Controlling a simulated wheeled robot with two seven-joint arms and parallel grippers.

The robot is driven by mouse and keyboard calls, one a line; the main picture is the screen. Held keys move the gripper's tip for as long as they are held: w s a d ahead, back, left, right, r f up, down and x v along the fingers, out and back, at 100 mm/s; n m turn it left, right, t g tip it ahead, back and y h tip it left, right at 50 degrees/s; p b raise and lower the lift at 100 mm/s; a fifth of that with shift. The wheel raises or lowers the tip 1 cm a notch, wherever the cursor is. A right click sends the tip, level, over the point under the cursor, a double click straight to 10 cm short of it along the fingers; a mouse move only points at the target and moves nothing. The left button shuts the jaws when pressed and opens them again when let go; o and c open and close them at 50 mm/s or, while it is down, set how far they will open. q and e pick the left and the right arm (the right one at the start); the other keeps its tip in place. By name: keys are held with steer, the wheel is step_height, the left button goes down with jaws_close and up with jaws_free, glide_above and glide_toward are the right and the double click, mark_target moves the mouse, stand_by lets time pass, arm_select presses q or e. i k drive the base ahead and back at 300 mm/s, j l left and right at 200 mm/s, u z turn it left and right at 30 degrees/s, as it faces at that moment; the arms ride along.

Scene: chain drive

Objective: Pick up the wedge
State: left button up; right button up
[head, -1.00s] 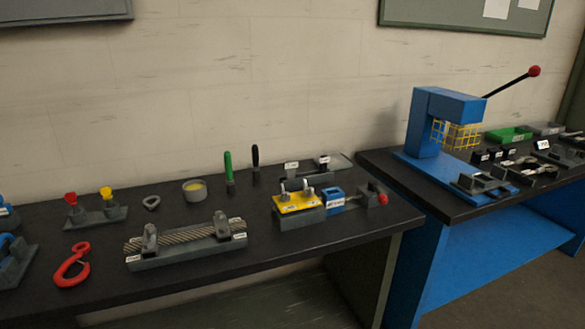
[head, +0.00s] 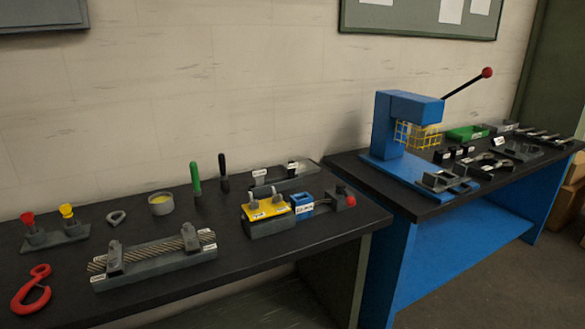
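I cannot make out with certainty which piece is the wedge; the small parts are too small to tell. Neither of my grippers is in view. On the near black bench stand a grey holder with a rope (head: 152,260) lying in it and a yellow-topped block (head: 266,212) with small metal pieces on it. A blue block (head: 302,203) sits beside that, with a red-knobbed grey part (head: 344,199) at its right. On the far bench, several small dark and grey parts (head: 488,163) lie right of the blue press (head: 402,125).
A red hook (head: 31,291), a grey ring-like piece (head: 116,218), a round cup (head: 160,204) and green-handled (head: 195,178) and black-handled (head: 224,172) tools are on the near bench. A green tray (head: 467,132) is on the far bench. Floor shows at lower right.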

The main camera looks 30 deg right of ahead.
mark_target(258, 173)
steer(key=i+l, duration=0.4)
steer(key=i, duration=0.2)
steer(key=i+l+u, duration=0.1)
steer(key=i+l, duration=0.3)
steer(key=i, duration=0.2)
